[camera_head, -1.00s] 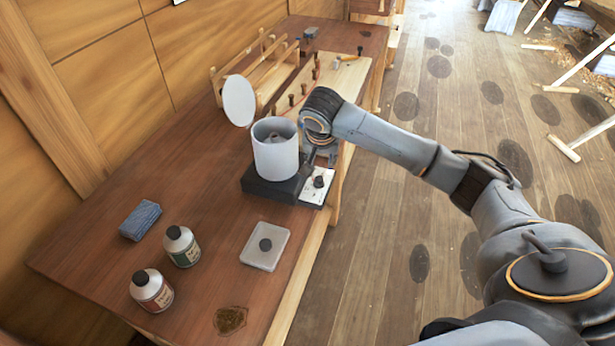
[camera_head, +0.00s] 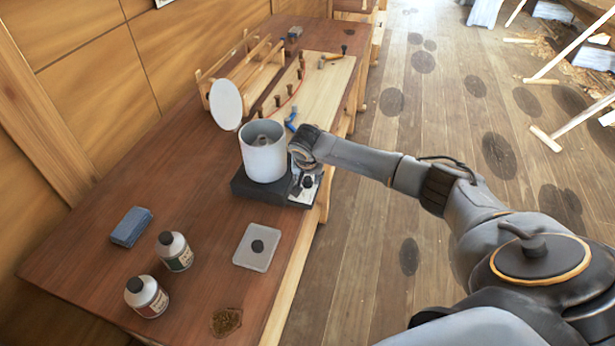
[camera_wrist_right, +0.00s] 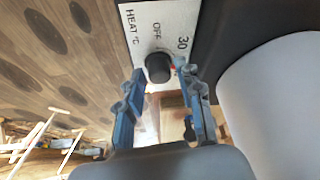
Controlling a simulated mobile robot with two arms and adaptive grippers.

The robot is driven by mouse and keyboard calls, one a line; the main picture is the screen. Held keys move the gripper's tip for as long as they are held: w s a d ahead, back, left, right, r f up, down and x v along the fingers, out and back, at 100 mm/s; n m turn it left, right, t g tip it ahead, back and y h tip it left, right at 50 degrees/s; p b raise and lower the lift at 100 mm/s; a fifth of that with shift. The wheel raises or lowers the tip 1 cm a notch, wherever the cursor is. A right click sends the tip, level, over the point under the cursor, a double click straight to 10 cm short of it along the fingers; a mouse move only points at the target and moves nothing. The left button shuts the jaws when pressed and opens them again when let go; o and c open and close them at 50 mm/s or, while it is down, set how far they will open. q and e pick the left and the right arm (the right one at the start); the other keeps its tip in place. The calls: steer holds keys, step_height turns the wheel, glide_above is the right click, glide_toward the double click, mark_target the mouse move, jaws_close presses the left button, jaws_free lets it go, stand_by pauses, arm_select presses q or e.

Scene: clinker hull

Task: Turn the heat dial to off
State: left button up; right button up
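The heat dial is a black knob (camera_wrist_right: 158,67) on a pale panel (camera_wrist_right: 150,20) marked HEAT °C, OFF and 30. A small red mark shows at the knob's right side, toward 30, away from OFF. In the head view the dial (camera_head: 308,182) sits at the front right of a black heater base with a white pot (camera_head: 265,158) on it. My right gripper (camera_wrist_right: 162,70) is open, its blue-grey fingers apart with the knob between their tips. I cannot tell whether either finger touches it. In the head view my right wrist is just above the panel. My left gripper is not in view.
A white round lid (camera_head: 225,104) stands raised behind the pot. A wooden rack (camera_head: 243,78) stands behind.

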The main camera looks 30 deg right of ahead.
steer(key=c, duration=0.7)
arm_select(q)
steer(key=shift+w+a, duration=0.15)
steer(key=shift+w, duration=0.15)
arm_select(e)
jaws_close()
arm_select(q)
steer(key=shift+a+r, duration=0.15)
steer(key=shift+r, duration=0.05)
